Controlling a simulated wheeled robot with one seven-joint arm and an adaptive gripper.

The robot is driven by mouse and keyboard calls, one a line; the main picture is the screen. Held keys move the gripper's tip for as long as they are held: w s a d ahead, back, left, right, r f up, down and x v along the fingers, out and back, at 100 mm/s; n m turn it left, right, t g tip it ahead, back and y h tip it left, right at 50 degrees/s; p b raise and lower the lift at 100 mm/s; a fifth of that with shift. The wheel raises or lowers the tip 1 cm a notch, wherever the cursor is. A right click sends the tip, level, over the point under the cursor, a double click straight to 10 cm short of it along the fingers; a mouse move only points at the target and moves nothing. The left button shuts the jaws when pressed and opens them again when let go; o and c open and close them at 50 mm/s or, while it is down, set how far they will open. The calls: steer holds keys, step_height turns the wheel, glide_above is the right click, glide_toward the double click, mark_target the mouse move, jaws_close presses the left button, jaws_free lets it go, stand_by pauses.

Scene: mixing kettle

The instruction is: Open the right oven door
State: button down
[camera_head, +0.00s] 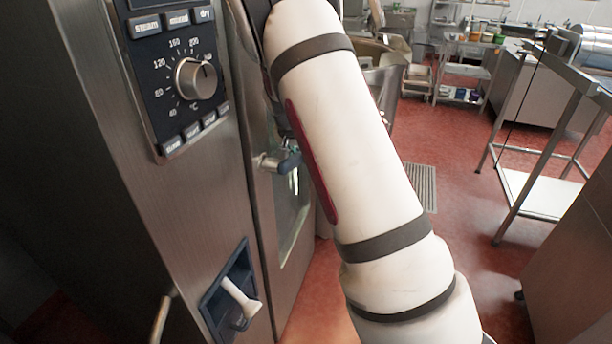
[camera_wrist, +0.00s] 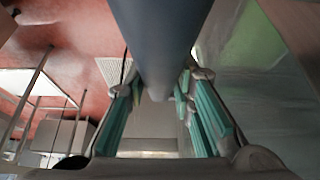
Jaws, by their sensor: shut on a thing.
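The oven door (camera_head: 292,215) is a steel-framed glass door to the right of the control panel, partly hidden behind my arm. Its handle (camera_head: 288,163) shows only at one end, dark blue with a metal mount. In the wrist view the dark blue-grey handle (camera_wrist: 158,35) runs from the top down between my fingers. My gripper (camera_wrist: 157,98), with teal pads, is shut around the handle, one finger on each side. The door's glass (camera_wrist: 250,50) shows at the right. I cannot tell from these frames whether the door is ajar.
The oven's control panel (camera_head: 178,75) with a round knob (camera_head: 196,78) is at the left. A white lever (camera_head: 240,298) sits in a recess below. A steel table (camera_head: 560,120) stands at the right. Red floor (camera_head: 450,240) is clear between.

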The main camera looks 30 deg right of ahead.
steer(key=shift+w+d+r+t+h+p, duration=0.15)
steer(key=shift+r+t+h+p, duration=0.7)
steer(key=shift+r+t+h, duration=0.5)
steer(key=shift+r+g, duration=0.2)
steer(key=shift+g, duration=0.15)
steer(key=shift+d, duration=0.1)
